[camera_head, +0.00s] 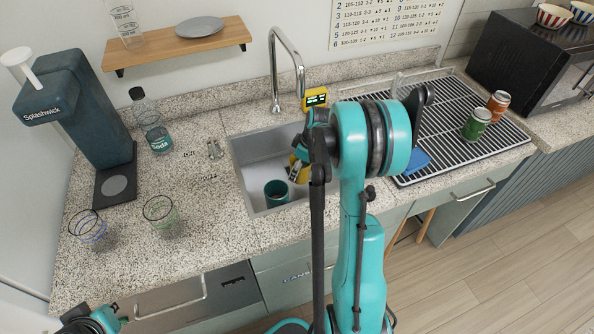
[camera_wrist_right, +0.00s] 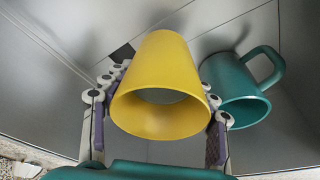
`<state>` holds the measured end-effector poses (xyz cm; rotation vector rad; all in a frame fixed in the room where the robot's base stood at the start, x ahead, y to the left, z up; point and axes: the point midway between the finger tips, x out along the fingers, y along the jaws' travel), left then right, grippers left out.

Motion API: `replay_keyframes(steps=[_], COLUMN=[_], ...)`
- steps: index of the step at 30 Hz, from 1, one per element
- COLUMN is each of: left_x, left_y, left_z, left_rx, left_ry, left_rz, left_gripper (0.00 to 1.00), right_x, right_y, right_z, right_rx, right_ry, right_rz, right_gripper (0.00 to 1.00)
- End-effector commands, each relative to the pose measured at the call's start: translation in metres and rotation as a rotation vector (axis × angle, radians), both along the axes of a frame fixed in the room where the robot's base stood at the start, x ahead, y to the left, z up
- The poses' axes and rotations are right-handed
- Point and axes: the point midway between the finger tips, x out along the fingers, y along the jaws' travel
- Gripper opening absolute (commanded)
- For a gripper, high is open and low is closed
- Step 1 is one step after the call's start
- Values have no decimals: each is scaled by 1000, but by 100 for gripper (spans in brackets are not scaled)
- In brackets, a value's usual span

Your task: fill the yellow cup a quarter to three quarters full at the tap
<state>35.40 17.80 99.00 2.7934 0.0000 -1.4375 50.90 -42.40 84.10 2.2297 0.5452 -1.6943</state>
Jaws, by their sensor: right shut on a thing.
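The yellow cup (camera_wrist_right: 165,80) is between the fingers of my right gripper (camera_wrist_right: 160,110), which is shut on it. In the head view a little of the yellow cup (camera_head: 303,172) shows in the sink (camera_head: 250,155), mostly hidden by my right arm. The tap (camera_head: 285,62) arches over the sink's back edge, and no stream shows from its spout. My left gripper (camera_head: 88,322) is at the bottom left, cut off by the frame, its fingers unclear.
A teal mug (camera_head: 276,193) stands in the sink, right beside the yellow cup in the wrist view (camera_wrist_right: 240,90). A yellow display box (camera_head: 315,97) is behind the sink. Two glasses, a soda bottle (camera_head: 152,122) and a soda machine (camera_head: 85,110) stand left; a drying rack (camera_head: 490,148) with cans is right.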

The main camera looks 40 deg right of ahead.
Motion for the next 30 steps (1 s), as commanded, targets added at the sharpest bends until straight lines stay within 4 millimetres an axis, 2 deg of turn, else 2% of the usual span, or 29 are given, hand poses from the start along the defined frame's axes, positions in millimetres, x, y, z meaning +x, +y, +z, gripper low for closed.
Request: replay_keyframes(steps=[15,30], left_x=[0,0], left_y=[0,0], left_z=[23,36], left_rx=[0,0], left_ry=[0,0], left_rz=[0,0], left_gripper=[0,0], right_x=[-62,-100], right_y=[-17,-28], right_z=[38,60], right_rx=[-1,0], right_ry=[1,1], right_rz=[-3,-3], right_gripper=[23,23])
